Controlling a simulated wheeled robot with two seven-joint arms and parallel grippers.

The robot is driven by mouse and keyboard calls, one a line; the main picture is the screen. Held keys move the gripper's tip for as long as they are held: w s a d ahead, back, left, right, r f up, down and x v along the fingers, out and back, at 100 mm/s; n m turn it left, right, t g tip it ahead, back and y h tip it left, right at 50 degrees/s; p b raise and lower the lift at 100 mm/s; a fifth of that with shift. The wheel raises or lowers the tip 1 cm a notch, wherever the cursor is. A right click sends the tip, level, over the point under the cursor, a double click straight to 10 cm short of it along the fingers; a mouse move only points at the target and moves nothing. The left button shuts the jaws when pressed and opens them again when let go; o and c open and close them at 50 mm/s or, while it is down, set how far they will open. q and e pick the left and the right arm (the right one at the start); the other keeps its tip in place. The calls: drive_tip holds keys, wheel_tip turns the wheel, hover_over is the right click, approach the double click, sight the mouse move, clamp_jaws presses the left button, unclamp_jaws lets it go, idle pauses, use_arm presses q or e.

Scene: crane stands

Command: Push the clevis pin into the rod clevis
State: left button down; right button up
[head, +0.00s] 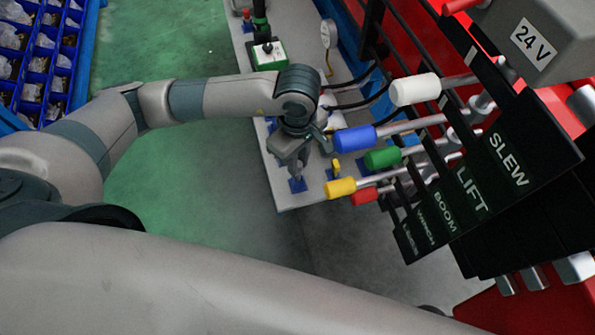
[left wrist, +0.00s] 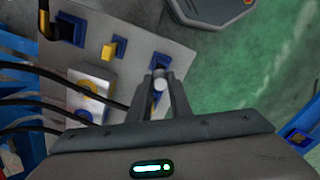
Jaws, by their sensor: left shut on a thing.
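My left gripper (head: 297,178) is over the pale panel in the head view, pointing down at a small blue part. In the left wrist view the left gripper (left wrist: 161,88) has its two fingers shut on a light grey round-ended piece, which looks like the clevis pin (left wrist: 160,84). A blue fitting with a dark middle (left wrist: 160,61), possibly the rod clevis, sits on the panel right at the fingertips. The fingers hide part of it, and I cannot tell how far the pin is in. My right gripper is not in view.
The pale panel (head: 262,105) also carries a yellow block (left wrist: 113,47) on a blue base, close beside the fingers, and a white box (left wrist: 88,92). Black hoses run nearby. Levers with coloured knobs (head: 354,139) jut in from the right. Blue bins (head: 45,50) stand far left.

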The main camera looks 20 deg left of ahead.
use_arm(q)
drive_tip(key=shift+r+p, duration=0.95)
drive_tip(key=shift+r, duration=2)
drive_tip(key=shift+r, duration=0.1)
drive_tip(key=shift+w+a+r+m, duration=0.25)
drive_tip(key=shift+a+r+m, duration=0.15)
drive_tip(key=shift+m, duration=0.2)
drive_tip(key=w+a+r+m, duration=0.1)
drive_tip(key=a+r+m, duration=0.6)
drive_tip(key=m, duration=0.4)
drive_tip(key=shift+w+r+m+b, duration=0.3)
drive_tip(key=shift+w+r+b, duration=0.1)
drive_tip(key=shift+r, duration=0.4)
drive_tip(key=shift+a, duration=0.1)
